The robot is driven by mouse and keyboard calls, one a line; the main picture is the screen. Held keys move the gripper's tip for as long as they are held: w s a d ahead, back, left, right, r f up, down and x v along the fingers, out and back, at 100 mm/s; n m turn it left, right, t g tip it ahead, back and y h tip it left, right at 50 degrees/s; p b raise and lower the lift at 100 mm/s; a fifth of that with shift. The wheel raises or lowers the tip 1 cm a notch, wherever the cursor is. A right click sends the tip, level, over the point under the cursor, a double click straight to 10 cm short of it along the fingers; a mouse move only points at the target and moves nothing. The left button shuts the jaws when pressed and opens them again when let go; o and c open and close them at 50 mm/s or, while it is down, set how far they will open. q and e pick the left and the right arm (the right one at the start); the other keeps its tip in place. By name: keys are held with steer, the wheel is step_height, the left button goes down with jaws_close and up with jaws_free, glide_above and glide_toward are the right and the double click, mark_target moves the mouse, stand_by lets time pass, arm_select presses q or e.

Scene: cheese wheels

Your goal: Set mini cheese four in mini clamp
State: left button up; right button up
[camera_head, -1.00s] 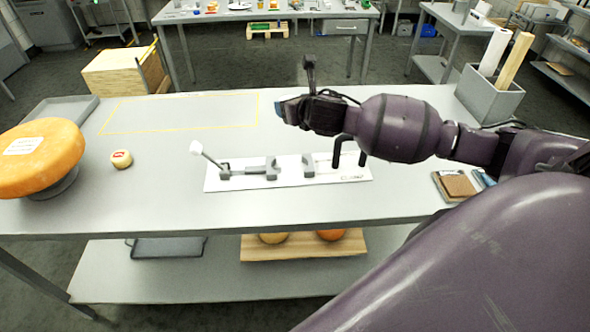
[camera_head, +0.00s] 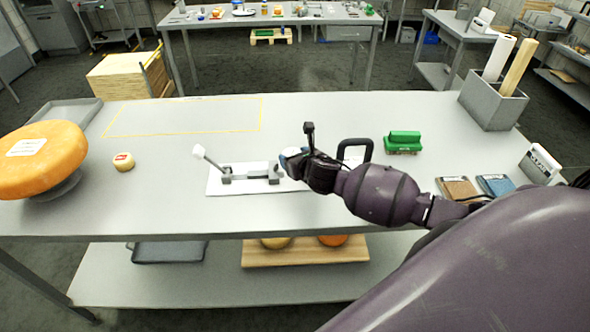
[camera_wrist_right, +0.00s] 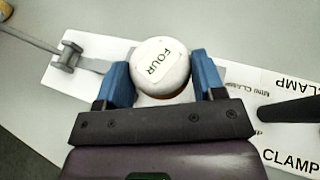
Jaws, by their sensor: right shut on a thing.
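My right gripper (camera_wrist_right: 160,85) is shut on mini cheese four (camera_wrist_right: 160,68), a small white round with a "FOUR" label, between its blue fingers in the right wrist view. In the head view the right gripper (camera_head: 288,156) holds the cheese over the right half of the white clamp board. The mini clamp (camera_head: 250,174) has grey jaws and a lever with a white knob on the left. In the wrist view a grey clamp part (camera_wrist_right: 68,57) lies left of the cheese. My left gripper is out of view.
A large orange cheese wheel (camera_head: 40,165) stands at the left, with a small labelled cheese (camera_head: 123,162) beside it. A black handle (camera_head: 356,149) rises behind my right forearm. A green block (camera_head: 403,142) and a grey bin (camera_head: 492,103) are at the right. The yellow-outlined area is clear.

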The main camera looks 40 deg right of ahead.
step_height(320, 180, down, 4)
steer(key=shift+f+b, duration=0.15)
steer(key=shift+b, duration=0.15)
steer(key=shift+s+f, duration=0.15)
steer(key=shift+f, duration=0.2)
steer(key=shift+s+a+f, duration=0.1)
steer(key=shift+s+f, duration=0.15)
steer(key=shift+f, duration=0.3)
steer(key=o, duration=0.7)
steer(key=shift+a, duration=0.1)
steer(key=shift+r, duration=0.55)
steer(key=v, duration=0.7)
steer(key=r+v, duration=0.1)
steer(key=v, duration=0.3)
steer(key=shift+s+p, duration=0.1)
steer(key=shift+p, duration=0.2)
